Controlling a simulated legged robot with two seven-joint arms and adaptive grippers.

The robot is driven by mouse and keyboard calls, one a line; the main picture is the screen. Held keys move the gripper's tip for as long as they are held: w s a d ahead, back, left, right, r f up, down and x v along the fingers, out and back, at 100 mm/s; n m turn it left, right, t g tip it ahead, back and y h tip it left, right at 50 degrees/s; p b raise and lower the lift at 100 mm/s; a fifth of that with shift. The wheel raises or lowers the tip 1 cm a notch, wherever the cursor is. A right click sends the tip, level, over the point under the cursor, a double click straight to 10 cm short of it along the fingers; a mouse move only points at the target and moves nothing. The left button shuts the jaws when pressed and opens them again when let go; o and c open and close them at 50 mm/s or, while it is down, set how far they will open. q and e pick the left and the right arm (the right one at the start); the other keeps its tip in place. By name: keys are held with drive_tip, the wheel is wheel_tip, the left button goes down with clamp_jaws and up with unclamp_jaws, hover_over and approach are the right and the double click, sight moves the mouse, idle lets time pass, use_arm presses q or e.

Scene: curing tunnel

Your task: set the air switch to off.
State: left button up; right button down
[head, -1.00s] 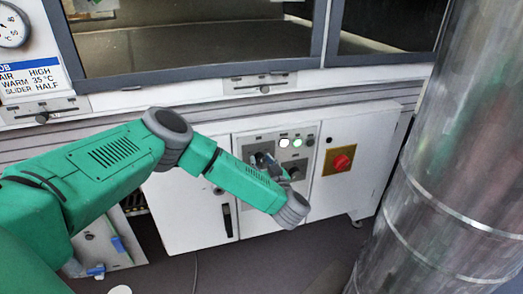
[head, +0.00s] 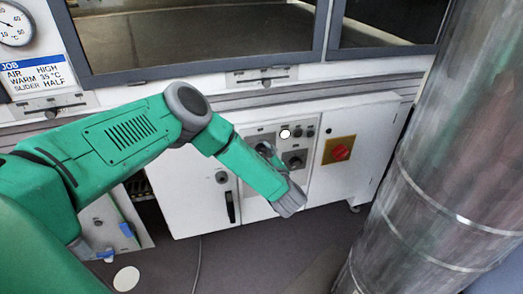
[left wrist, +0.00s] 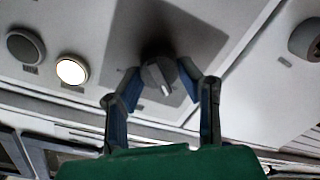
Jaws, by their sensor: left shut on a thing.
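The white control panel (head: 308,148) has two rotary switches on dark plates; their labels are too small to read, so I cannot tell which is the air switch. My left gripper (head: 268,152) is at the left switch and partly hides it. In the left wrist view, the two fingers of my left gripper (left wrist: 160,82) are shut on the grey knob of the rotary switch (left wrist: 158,72), one on each side. A white mark on the knob points down and slightly right in that view. The other switch (head: 294,161) is free. My right gripper is not in view.
A lit white lamp (head: 285,133) and a dark lamp (head: 297,134) sit above the switches. A red knob on a yellow plate (head: 341,152) is to the right. A large metal duct (head: 440,150) stands at the right.

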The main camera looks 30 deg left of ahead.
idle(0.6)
use_arm(q)
drive_tip(key=o, duration=1.1)
drive_tip(key=shift+w+f, duration=0.1)
drive_tip(key=shift+w, duration=0.05)
drive_tip(key=shift+o, duration=0.2)
drive_tip(key=v, duration=1.2)
